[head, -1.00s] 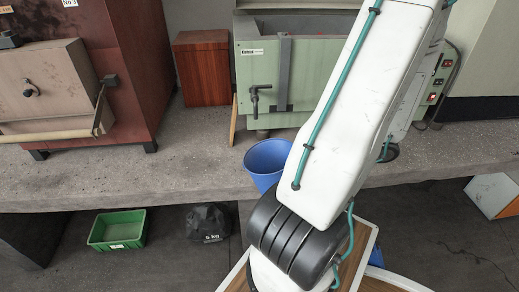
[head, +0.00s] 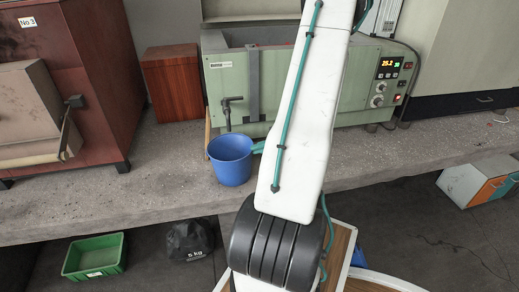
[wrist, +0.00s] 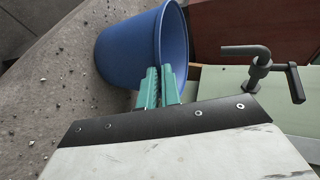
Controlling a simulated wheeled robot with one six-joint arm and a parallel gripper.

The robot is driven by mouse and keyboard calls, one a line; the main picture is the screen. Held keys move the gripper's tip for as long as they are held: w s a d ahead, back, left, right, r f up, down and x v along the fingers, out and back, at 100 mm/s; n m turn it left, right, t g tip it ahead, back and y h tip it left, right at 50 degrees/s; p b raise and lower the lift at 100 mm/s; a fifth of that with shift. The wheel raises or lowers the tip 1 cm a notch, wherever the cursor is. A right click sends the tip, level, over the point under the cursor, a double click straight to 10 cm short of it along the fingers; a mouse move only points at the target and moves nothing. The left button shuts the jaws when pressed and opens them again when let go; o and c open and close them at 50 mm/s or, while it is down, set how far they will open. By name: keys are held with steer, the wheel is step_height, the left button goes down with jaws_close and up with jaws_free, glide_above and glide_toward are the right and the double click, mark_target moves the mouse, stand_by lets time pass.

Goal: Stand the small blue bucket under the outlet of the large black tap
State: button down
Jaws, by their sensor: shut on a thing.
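The small blue bucket (head: 230,168) is upright in front of the green tank, its open mouth up; in the wrist view it (wrist: 122,48) lies sideways because that camera is rolled. My gripper (head: 258,148) is shut on the bucket's rim on its right side; its teal fingers also show in the wrist view (wrist: 158,86). The dark tap (head: 227,112) is on the tank's front, behind and above the bucket. In the wrist view its spout (wrist: 240,50) is beyond the bucket's mouth, apart from it. I cannot tell whether the bucket's base touches the bench.
The concrete bench (head: 120,200) has free room left of the bucket. The green tank (head: 222,85) stands behind, with a red-brown box (head: 172,85) and a large rust-red cabinet (head: 90,90) to the left. A green crate (head: 94,257) and a black weight bag (head: 190,240) are below.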

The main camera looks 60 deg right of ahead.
steer(key=c, duration=1.6)
jaws_free()
steer(key=shift+f, duration=0.15)
steer(key=v, duration=1.2)
steer(key=w+a+r+n+g+y, duration=0.1)
steer(key=w+a+r+n+g, duration=0.15)
steer(key=w+a+r, duration=0.35)
steer(key=w+a+r+n+g+y, duration=0.1)
steer(key=w+a+r+n+g, duration=0.2)
steer(key=a, duration=0.4)
steer(key=w+a+r+n+g+y, duration=0.1)
steer(key=w+a+r+g, duration=0.3)
steer(key=a, duration=0.3)
steer(key=s+a+r+n+h, duration=0.2)
steer(key=a, duration=0.5)
steer(key=s+a+r+n+g+h, duration=0.1)
steer(key=s+a+r+n+h, duration=0.1)
steer(key=a, duration=0.5)
steer(key=s+a+r+n+h, duration=0.3)
steer(key=a+h, duration=0.1)
steer(key=a, duration=0.3)
steer(key=shift+s+a, duration=0.3)
steer(key=shift+a, duration=0.05)
